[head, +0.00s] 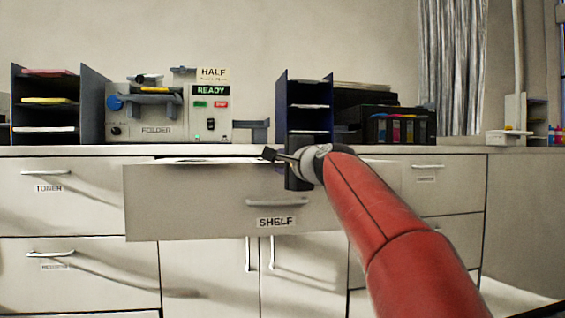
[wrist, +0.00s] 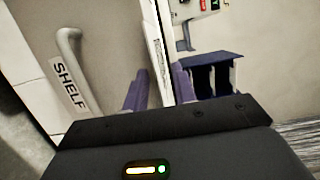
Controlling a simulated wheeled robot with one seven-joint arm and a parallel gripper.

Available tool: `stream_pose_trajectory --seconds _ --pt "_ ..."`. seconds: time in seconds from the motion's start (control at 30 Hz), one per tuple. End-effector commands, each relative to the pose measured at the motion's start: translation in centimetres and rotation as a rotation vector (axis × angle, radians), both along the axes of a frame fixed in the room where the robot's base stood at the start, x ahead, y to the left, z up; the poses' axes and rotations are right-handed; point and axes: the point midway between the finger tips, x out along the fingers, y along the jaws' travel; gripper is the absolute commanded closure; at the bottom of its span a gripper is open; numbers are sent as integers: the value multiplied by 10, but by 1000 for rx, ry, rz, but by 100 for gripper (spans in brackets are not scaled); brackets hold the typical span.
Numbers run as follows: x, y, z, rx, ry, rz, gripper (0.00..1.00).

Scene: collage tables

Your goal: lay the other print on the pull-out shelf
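The pull-out shelf (head: 190,205), labelled SHELF, stands out from the cabinet front below the counter. Its front panel and handle also show in the wrist view (wrist: 112,50). A thin white sheet (head: 205,160) shows edge-on at the shelf's top; I cannot tell which print it is. My gripper (head: 284,166) is at the shelf's top edge, right of this sheet. In the wrist view its two fingers (wrist: 160,88) are apart, with no print clearly held between them. The gripper and arm hide part of the shelf's right side.
On the counter (head: 460,150) stand a folder machine (head: 150,128) reading READY, a dark blue sorter (head: 310,122) with pale sheets, a left rack (head: 50,115) with coloured sheets, and a black printer (head: 390,125). Closed drawers flank the shelf.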

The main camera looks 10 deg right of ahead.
Motion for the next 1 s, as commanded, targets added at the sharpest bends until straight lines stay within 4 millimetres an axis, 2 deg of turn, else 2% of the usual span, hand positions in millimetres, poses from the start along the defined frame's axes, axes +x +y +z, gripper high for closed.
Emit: stream_pose_trajectory --seconds 0.17,0.27,0.53,0.7,1.0 --pt "-2 -1 0 0 0 0 73" --pt "-10 -3 1 0 0 -2 73" --pt "-55 -13 1 0 -2 -2 73" --pt "-72 -18 0 0 0 -1 73" --pt "-76 -18 0 0 0 0 73"
